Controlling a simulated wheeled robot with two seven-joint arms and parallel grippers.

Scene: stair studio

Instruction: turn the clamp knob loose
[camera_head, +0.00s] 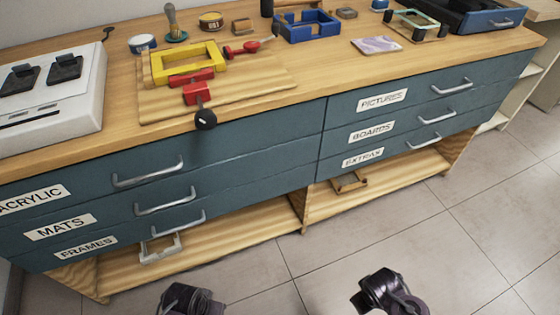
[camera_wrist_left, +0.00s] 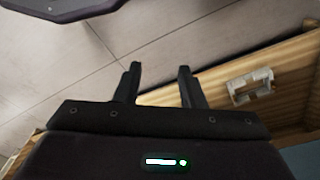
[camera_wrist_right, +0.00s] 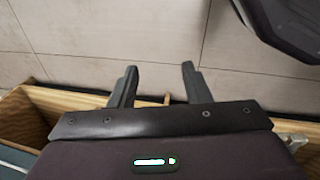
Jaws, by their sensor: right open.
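A red clamp (camera_head: 197,93) sits at the front edge of a wooden board on the worktop in the head view. Its round black knob (camera_head: 205,119) hangs at the front, below the red body and before the blue-grey drawer front. A yellow frame (camera_head: 187,62) lies on the board just behind the clamp. My left gripper (camera_wrist_left: 159,80) has its fingers apart with nothing between them. My right gripper (camera_wrist_right: 160,80) is also open and empty. Both arms are low in front of the cabinet, well away from the knob. Neither wrist view shows the clamp.
The wooden board (camera_head: 253,84) also bears a red tool (camera_head: 242,49). A white machine (camera_head: 60,95) stands left on the worktop; a blue frame (camera_head: 307,28) lies right. Drawer handles (camera_head: 148,172) stick out. A pale frame (camera_head: 160,248) rests on the low shelf. Floor in front is clear.

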